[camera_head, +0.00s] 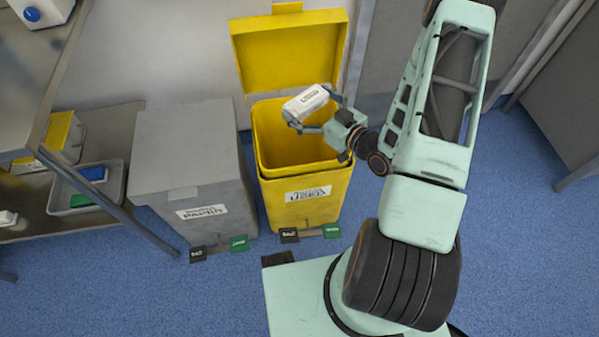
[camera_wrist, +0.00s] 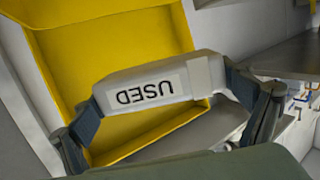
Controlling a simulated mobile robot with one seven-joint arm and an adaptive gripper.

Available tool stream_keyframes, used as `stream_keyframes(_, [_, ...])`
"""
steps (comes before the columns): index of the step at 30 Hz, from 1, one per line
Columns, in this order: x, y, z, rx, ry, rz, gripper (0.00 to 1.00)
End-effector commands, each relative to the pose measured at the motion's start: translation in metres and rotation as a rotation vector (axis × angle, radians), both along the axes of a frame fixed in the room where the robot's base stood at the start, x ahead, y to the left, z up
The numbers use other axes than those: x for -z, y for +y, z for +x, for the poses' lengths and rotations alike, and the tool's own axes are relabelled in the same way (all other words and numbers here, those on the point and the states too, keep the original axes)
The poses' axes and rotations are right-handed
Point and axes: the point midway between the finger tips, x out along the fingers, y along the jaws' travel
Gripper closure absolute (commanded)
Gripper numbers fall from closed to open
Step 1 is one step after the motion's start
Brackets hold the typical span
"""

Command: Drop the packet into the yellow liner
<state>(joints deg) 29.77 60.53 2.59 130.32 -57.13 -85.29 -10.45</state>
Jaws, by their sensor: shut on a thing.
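In the wrist view the packet (camera_wrist: 150,88) reads "USED", upside down, and lies tilted between the two fingers. My gripper (camera_head: 312,108) is shut on it, one finger at each end; the fingers also show in the wrist view (camera_wrist: 160,95). The packet is held above the open mouth of the yellow bin, whose yellow liner (camera_head: 290,145) shows inside. The bin's lid (camera_head: 288,50) stands raised behind it; this yellow lid also fills much of the wrist view (camera_wrist: 110,45). The liner's bottom is hidden.
A grey bin (camera_head: 190,150) with its lid shut stands left of the yellow bin. A steel table and lower shelf with a tray (camera_head: 110,195) are at the far left. Pedals lie at both bins' feet. Blue floor is clear in front.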

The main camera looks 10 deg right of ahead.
Motion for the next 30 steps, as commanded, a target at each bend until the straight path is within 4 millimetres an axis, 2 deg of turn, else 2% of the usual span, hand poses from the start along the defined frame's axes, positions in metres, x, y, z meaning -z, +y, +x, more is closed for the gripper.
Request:
stream_keyframes(1, [0.011, 0.000, 0.000, 0.000, 0.001, -0.001, 0.31])
stream_keyframes(9, [0.041, 0.000, 0.000, 0.000, 0.000, 0.000, 0.31])
stream_keyframes(20, [0.045, 0.000, 0.000, 0.000, -0.001, 0.000, 0.31])
stream_keyframes(21, [0.045, 0.000, 0.000, 0.000, 0.000, -0.001, 0.03])
stream_keyframes(22, [0.045, 0.000, 0.000, 0.000, 0.000, -0.001, 0.00])
stream_keyframes(30, [0.045, 0.000, 0.000, 0.000, 0.000, -0.001, 0.00])
